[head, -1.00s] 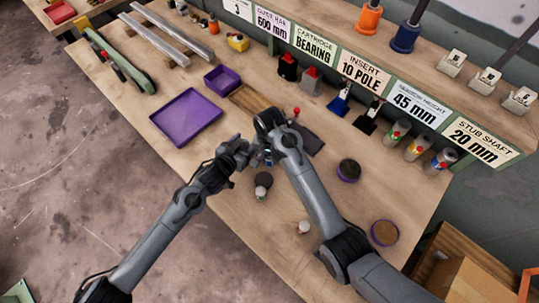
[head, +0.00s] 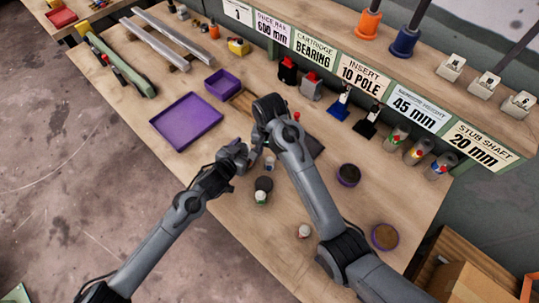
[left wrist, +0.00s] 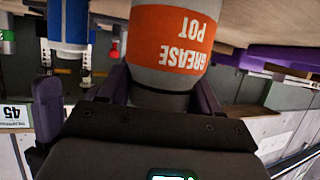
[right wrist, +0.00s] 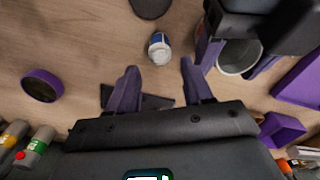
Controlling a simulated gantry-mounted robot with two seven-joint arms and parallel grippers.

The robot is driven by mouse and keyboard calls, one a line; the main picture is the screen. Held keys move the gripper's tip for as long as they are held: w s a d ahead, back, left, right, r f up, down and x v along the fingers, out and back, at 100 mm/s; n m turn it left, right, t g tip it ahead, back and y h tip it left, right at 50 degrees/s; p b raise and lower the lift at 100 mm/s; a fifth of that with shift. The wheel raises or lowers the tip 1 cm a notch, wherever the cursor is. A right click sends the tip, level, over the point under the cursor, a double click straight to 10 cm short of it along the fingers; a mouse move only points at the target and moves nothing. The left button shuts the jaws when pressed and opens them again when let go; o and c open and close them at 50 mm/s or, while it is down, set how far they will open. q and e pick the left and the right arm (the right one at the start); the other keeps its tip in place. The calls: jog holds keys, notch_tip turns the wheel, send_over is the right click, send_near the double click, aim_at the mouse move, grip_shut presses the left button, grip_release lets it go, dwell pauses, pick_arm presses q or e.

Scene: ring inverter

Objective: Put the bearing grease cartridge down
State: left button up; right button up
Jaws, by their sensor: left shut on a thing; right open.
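The blue and white bearing grease cartridge (head: 269,163) stands on the wooden table between my two grippers. It also shows in the right wrist view (right wrist: 159,46), just beyond the open fingers and apart from them, and upside down in the left wrist view (left wrist: 69,28). My right gripper (right wrist: 160,88) is open and empty; in the head view its arm partly hides it. My left gripper (head: 242,156) is shut on a grey pot with an orange label reading "GREASE POT" (left wrist: 172,38). The pot's open mouth shows in the right wrist view (right wrist: 238,58).
A dark-topped jar (head: 263,185) and a small white bottle (head: 304,231) stand nearby. A purple tray (head: 187,121), a smaller purple bin (head: 222,84) and a round purple dish (head: 348,175) are on the table. A dark mat (right wrist: 150,100) lies near my right fingers.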

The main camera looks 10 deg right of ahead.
jog(key=shift+o, duration=0.8)
jog(key=shift+r, duration=0.55)
